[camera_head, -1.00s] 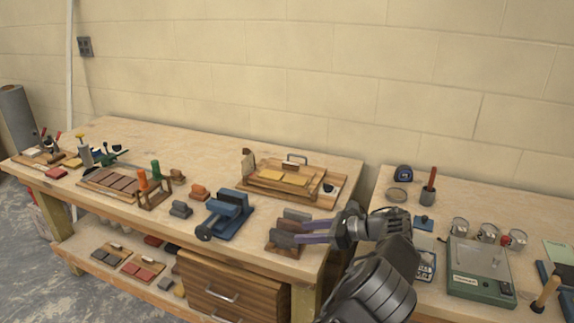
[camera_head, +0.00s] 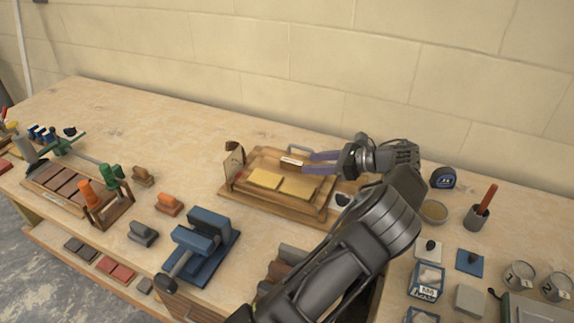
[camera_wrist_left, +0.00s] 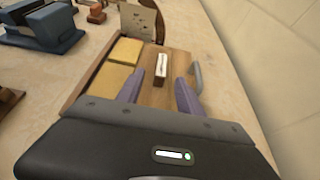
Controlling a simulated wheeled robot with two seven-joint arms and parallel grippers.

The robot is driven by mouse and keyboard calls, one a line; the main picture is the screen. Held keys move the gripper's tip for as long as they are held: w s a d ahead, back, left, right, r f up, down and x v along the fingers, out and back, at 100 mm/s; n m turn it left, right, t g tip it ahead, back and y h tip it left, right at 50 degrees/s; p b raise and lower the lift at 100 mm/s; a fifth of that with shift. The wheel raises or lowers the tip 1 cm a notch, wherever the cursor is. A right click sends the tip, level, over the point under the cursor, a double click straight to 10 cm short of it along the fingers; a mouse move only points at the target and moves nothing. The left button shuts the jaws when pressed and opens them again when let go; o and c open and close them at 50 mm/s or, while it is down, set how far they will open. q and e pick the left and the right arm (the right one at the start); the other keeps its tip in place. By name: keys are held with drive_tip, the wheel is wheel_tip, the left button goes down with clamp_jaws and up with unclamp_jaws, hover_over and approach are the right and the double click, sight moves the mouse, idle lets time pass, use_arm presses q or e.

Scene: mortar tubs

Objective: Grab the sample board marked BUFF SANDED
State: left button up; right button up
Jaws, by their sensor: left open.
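A wooden board with yellow-buff tiles (camera_head: 265,178) lies in a wooden tray (camera_head: 290,212) on the bench. A small upright block with a white label (camera_head: 291,162) stands on its back part; the lettering is too small to read. My left gripper (camera_head: 306,163) is open, its purple-grey fingers reaching in from the right just beside this block. In the left wrist view the labelled block (camera_wrist_left: 161,68) sits ahead, roughly between the fingertips (camera_wrist_left: 171,74), with the yellow tiles (camera_wrist_left: 110,76) to the left. Contact cannot be told. My right gripper is out of view.
A grey metal handle (camera_head: 299,149) rises at the tray's back edge. A card on a stand (camera_head: 234,164) is at its left. A tape measure (camera_head: 443,178) and a pot (camera_head: 476,217) are to the right.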

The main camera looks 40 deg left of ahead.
sight(296, 162)
use_arm(q)
drive_tip(key=shift+s+d+r, duration=0.1)
drive_tip(key=shift+s+r, duration=0.05)
drive_tip(key=shift+x, duration=1.4)
drive_tip(key=shift+a, duration=0.25)
drive_tip(key=p+x, duration=0.2)
drive_tip(key=x, duration=0.2)
drive_tip(key=shift+a, duration=0.35)
drive_tip(key=shift+c, duration=0.2)
